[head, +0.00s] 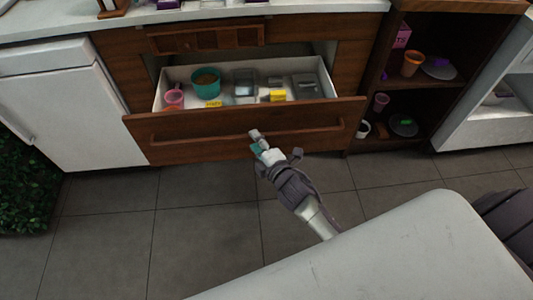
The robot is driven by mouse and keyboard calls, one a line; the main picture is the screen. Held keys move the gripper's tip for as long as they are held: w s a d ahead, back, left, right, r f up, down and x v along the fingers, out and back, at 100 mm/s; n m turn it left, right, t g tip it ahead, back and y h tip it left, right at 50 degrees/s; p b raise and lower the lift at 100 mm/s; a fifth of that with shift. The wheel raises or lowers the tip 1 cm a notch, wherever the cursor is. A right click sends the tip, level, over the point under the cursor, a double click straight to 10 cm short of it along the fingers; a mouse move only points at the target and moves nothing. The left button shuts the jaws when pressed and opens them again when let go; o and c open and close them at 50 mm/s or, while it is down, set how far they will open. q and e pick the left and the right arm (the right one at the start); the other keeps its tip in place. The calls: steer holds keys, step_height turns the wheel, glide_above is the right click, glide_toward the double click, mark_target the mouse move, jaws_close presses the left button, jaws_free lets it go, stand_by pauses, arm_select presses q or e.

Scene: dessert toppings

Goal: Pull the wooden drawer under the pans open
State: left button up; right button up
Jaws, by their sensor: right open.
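The wooden drawer (190,146) under the counter stands pulled out, its white inside showing from above. Its long wooden handle (200,134) runs across the front. My right gripper (258,139) is open at the middle of the handle and overlaps it in the picture; I cannot tell whether it touches. In the drawer are a teal cup (206,83), a pink mug (174,98), clear containers (244,83) and small yellow items (278,96). No pans can be made out. My left gripper is not in view.
A white appliance (60,115) stands left of the drawer. Open shelves (405,103) with cups and plates stand to its right, beside a white cabinet (485,128). The white counter (250,8) runs above. The tiled floor (200,220) before the drawer is clear.

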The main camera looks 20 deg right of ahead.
steer(key=v, duration=0.8)
steer(key=shift+s, duration=0.2)
steer(key=s+d+f+m+g+h, duration=0.15)
steer(key=s+f+m+g, duration=0.3)
steer(key=f, duration=0.45)
steer(key=s+d+f+m+g+h, duration=0.1)
steer(key=s+d+f+m+g, duration=0.25)
steer(key=f, duration=0.65)
steer(key=s+a+f+m+g, duration=0.3)
steer(key=s+f+m+g, duration=0.2)
steer(key=s+f+m, duration=0.6)
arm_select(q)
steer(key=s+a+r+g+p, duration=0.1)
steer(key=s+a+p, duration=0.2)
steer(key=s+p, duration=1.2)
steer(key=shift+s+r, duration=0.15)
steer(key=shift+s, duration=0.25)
arm_select(e)
steer(key=s+d+n+g, duration=0.1)
steer(key=s, duration=0.8)
steer(key=s+d+r+n, duration=0.1)
steer(key=s+d+n, duration=0.1)
steer(key=s, duration=0.8)
steer(key=shift+r+g, duration=0.35)
steer(key=shift+g, duration=0.05)
